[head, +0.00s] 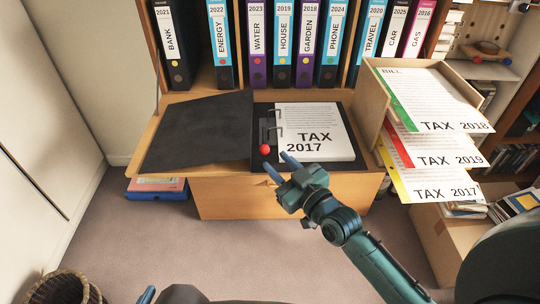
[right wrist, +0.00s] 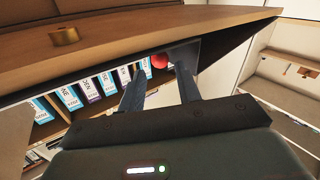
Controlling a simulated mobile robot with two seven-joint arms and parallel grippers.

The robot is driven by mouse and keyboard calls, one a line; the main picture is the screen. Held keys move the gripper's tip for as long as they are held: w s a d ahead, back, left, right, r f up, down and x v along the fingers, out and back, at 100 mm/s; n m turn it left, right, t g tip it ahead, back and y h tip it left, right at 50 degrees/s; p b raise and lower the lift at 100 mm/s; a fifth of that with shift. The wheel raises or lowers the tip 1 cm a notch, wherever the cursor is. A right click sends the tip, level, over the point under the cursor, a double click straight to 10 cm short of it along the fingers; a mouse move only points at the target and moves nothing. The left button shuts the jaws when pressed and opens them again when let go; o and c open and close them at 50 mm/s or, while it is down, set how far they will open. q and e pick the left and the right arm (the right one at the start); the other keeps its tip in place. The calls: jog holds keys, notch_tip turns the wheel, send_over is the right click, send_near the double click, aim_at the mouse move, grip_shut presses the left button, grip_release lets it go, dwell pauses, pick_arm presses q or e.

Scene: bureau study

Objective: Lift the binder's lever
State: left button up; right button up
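The black binder (head: 200,130) lies open on the desk, its cover spread to the left. A white stack of paper (head: 315,132) marked TAX 2017 sits on its rings at the right. The lever ends in a red ball (head: 265,149) beside the rings; the ball also shows in the right wrist view (right wrist: 159,61). My right gripper (head: 279,163) is open and empty, just in front of the ball. In the right wrist view the ball appears between and beyond the fingertips (right wrist: 155,72), apparently untouched. My left gripper (head: 147,295) shows only a blue fingertip at the bottom edge.
A row of upright binders (head: 258,45) stands behind the open one. A wooden tray (head: 372,95) at the right holds overhanging tax sheets (head: 440,150). A wicker basket (head: 65,290) stands at the lower left. The floor before the desk is clear.

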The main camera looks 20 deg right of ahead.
aim_at(268, 153)
jog(key=shift+x, duration=2.1)
jog(key=shift+c, duration=0.3)
grip_shut()
